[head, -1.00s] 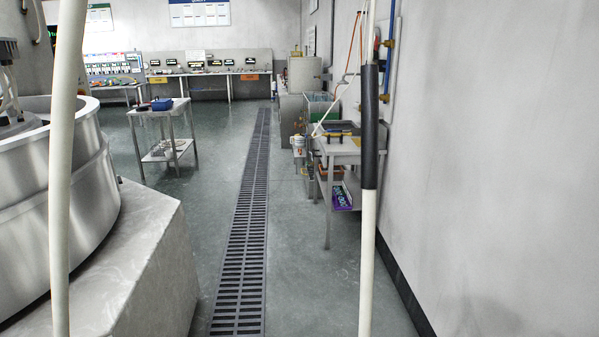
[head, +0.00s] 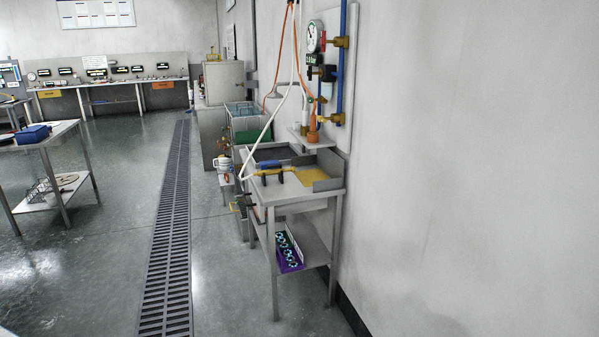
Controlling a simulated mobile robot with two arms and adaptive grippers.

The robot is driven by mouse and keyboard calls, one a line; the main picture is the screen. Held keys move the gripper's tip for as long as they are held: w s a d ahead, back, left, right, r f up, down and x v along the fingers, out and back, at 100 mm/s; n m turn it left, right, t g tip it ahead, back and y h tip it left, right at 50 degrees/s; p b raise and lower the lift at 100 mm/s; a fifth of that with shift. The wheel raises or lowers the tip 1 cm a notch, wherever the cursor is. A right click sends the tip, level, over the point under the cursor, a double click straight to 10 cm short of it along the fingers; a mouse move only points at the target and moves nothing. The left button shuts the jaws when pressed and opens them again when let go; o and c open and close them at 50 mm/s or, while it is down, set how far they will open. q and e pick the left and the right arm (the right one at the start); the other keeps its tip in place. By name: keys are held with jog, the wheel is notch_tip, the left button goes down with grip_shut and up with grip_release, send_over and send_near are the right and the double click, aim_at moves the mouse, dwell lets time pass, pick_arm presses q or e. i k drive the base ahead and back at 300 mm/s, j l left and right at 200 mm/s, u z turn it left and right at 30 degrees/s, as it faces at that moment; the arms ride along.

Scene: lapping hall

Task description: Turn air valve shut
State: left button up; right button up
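A blue air pipe (head: 341,65) runs down the right wall. Brass fittings sit on it, one at the upper end (head: 340,42) and one lower down (head: 337,119). A round white-faced gauge (head: 314,36) and a dark regulator with a clear bowl (head: 327,86) are mounted beside the pipe. An orange fitting (head: 313,130) stands on a small shelf below. I cannot tell which part is the air valve's handle or how it is set. Neither of my grippers is in view.
A metal bench (head: 297,196) with a blue-and-yellow tool on top stands against the right wall, below the pipe. A floor drain grate (head: 170,230) runs along the aisle. A small table (head: 60,135) stands at left. The floor right of the grate, before the bench, is clear.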

aim_at(323, 41)
jog(key=i+l, duration=0.3)
jog(key=i, duration=0.2)
jog(key=i+l, duration=0.3)
jog(key=i, duration=0.2)
jog(key=i+l, duration=0.3)
jog(key=i, duration=0.15)
jog(key=i+j+z, duration=0.1)
jog(key=i+j, duration=0.25)
jog(key=j, duration=0.3)
jog(key=i+j+z, duration=0.15)
jog(key=j, duration=0.15)
jog(key=i+j+z, duration=0.1)
jog(key=j, duration=0.25)
jog(key=i, duration=0.05)
